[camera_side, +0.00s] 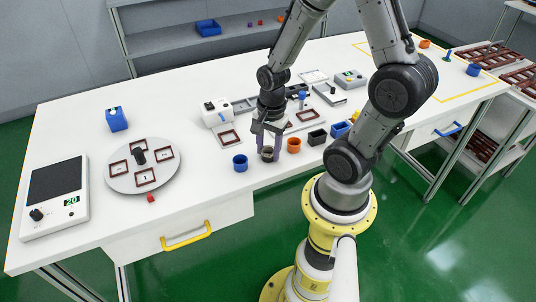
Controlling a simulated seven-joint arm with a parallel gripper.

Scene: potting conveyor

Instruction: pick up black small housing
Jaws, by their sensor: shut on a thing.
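The black small housing (268,156) is a small dark round cup near the front edge of the white table, between a blue round cup and an orange round cup. My gripper (269,147) points down over it, with a finger on each side. The fingers are closed on the cup, and it looks upright. I cannot tell whether its base touches the table. The fingers hide part of its upper sides.
A blue cup (240,163) stands close on the left and an orange cup (294,145) on the right. A round turntable (118,178) is at left. Trays and fixtures stand behind.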

